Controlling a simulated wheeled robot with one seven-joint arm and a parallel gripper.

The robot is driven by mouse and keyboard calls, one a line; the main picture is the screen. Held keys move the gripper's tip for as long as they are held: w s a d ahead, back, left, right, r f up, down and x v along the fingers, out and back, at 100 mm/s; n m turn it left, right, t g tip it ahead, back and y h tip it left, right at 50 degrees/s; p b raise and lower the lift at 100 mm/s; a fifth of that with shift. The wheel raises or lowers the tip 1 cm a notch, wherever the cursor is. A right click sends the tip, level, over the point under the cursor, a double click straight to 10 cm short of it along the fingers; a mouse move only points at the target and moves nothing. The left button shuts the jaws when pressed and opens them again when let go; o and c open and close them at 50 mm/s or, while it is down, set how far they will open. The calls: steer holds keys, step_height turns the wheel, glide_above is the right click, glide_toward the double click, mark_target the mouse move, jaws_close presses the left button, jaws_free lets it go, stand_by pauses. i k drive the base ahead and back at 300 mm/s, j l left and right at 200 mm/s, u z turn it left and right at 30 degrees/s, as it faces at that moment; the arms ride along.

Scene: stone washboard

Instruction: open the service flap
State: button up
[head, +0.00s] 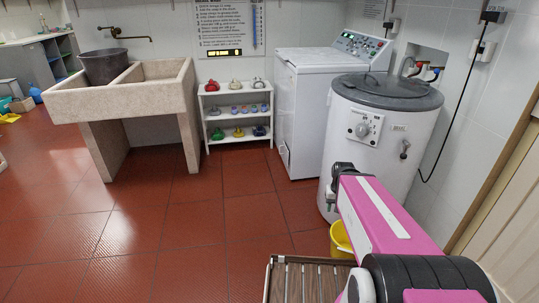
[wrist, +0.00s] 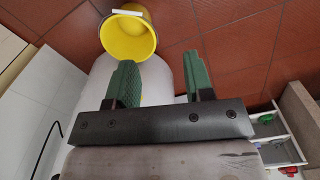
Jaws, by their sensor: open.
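A small panel (head: 284,153), which may be the service flap, shows low on the left side of the white top-loading machine (head: 309,85). It is small in the head view, and I cannot tell for sure whether it is shut. I cannot make it out in the wrist view. My gripper (wrist: 159,58) has two green fingers spread apart with nothing between them. A white rounded body, probably the boiler, lies behind the fingers.
The white boiler (head: 368,155) with a grey lid stands right of the machine. A yellow bucket (wrist: 128,33) is on the floor by it. A slatted rack (head: 308,282) lies in front. A shelf (head: 235,112) and stone sink (head: 122,93) stand left. The red floor between is clear.

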mark_target(283, 154)
steer(key=i+j, duration=0.15)
steer(key=j, duration=0.2)
steer(key=i+j, duration=0.15)
steer(key=j, duration=0.2)
steer(key=i+j, duration=0.1)
steer(key=j, duration=0.2)
steer(key=i+j, duration=0.3)
steer(key=i, duration=0.2)
steer(key=i+j, duration=0.25)
steer(key=i, duration=0.25)
steer(key=z, duration=0.05)
